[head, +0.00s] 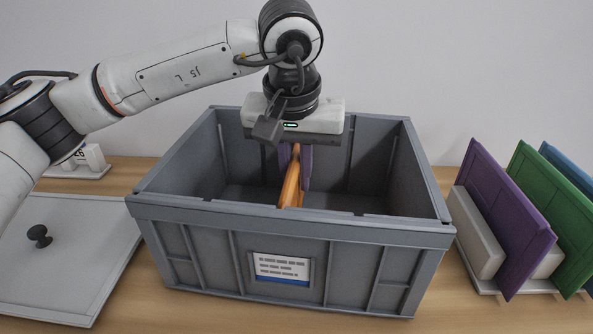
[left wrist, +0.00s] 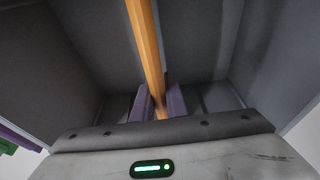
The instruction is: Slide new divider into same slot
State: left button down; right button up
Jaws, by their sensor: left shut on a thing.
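My left gripper (head: 294,162) points down into the grey crate (head: 290,225) from above. Its purple fingers are shut on an orange divider (head: 290,187). The divider stands on edge inside the crate, near the middle, running from front to back. In the left wrist view the orange divider (left wrist: 147,45) passes between the purple fingers (left wrist: 160,104). Vertical ribs show on the crate's inner walls. The divider's lower edge is hidden by the crate's front wall, so I cannot tell whether it sits in a slot. My right gripper is not in view.
A purple divider (head: 500,215), a green one (head: 555,205) and a blue one (head: 572,172) lean in a white rack (head: 478,235) at right. A grey lid (head: 80,270) with a black knob lies at left. A small white stand (head: 85,163) is behind it.

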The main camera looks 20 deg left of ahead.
aim_at(295, 158)
pick_arm(q)
jog(key=shift+f+b, duration=0.5)
jog(key=shift+f, duration=0.6)
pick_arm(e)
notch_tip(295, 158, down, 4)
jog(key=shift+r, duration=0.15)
pick_arm(q)
jog(key=c, duration=1.7)
grip_release()
jog(key=p+v, duration=0.2)
jog(key=v, duration=0.8)
jog(key=shift+r, duration=0.4)
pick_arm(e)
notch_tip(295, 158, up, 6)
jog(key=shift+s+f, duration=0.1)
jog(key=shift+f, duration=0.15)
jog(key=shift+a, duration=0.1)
